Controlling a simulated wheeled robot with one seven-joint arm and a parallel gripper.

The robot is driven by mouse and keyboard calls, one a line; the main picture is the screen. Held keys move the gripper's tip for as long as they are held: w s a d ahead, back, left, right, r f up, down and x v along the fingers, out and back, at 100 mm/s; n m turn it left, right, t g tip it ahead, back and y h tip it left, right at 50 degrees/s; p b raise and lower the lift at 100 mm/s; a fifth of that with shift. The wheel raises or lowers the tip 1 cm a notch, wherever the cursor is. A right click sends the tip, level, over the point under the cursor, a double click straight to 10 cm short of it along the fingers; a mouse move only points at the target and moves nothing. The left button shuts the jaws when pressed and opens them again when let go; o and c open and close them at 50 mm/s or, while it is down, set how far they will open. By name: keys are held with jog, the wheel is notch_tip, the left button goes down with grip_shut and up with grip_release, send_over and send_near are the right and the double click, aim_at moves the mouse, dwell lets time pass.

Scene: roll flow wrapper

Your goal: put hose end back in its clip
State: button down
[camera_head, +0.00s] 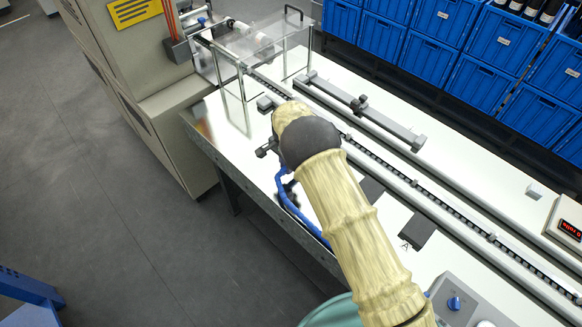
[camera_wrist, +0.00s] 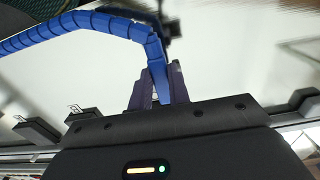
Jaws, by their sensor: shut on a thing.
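The blue segmented hose (camera_wrist: 85,22) arches in from the left in the wrist view, and its end (camera_wrist: 158,78) runs down between the fingers of my gripper (camera_wrist: 160,84). My gripper is shut on this hose end. In the head view the blue hose (camera_head: 290,205) hangs beside my arm near the table's front edge. My gripper is mostly hidden behind my arm there. A dark blurred fixture (camera_wrist: 172,28) stands just beyond the hose end in the wrist view. I cannot tell whether it is the clip. The hose end looks apart from it.
The white machine table (camera_head: 222,128) carries a long chain conveyor (camera_head: 425,190) and a dark guide bar (camera_head: 385,125). A clear guard (camera_head: 250,45) stands at the far left end. A control box (camera_head: 460,300) and a teal bin (camera_head: 330,312) lie near the front.

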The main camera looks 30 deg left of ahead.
aim_at(287, 179)
dwell(0.6)
jog(key=shift+f+b, duration=1.5)
jog(key=shift+f, duration=0.6)
jog(key=shift+f+b, duration=0.35)
jog(key=shift+f, duration=0.05)
jog(key=c, duration=1.2)
grip_release()
jog(key=shift+c, duration=0.2)
jog(key=shift+r, duration=0.2)
notch_tip(287, 179, up, 17)
jog(key=b, duration=0.3)
jog(key=shift+d, duration=0.15)
